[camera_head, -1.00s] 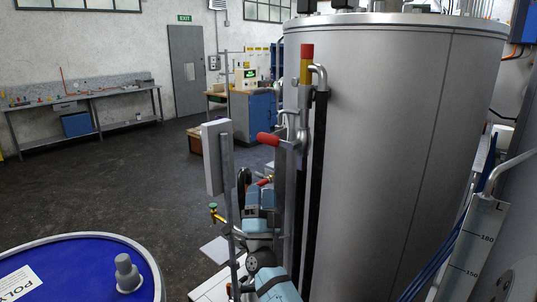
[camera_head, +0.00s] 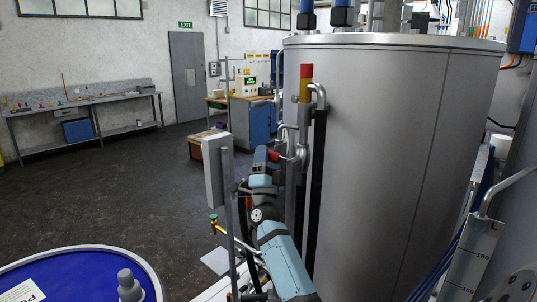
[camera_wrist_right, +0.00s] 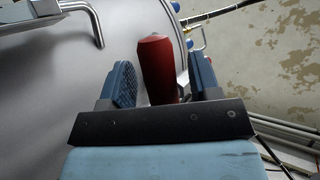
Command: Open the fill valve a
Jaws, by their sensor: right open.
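The red valve handle (camera_head: 273,156) is on the pipework at the left side of the big steel tank. In the head view my right gripper (camera_head: 266,157) is at this handle and partly hides it. In the right wrist view the red handle (camera_wrist_right: 158,68) stands between the two blue fingers of my right gripper (camera_wrist_right: 164,78). Gaps show on both sides, so the gripper is open around it, not closed on it. The valve body behind the handle is mostly hidden. No label on the valve is readable. My left gripper is not in view.
The steel tank (camera_head: 400,160) fills the right middle. A grey panel on a post (camera_head: 214,170) stands close left of my right arm. A blue drum (camera_head: 75,272) is at the lower left. A red and yellow upright piece (camera_head: 306,84) is on the tank's pipe. Open floor lies left.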

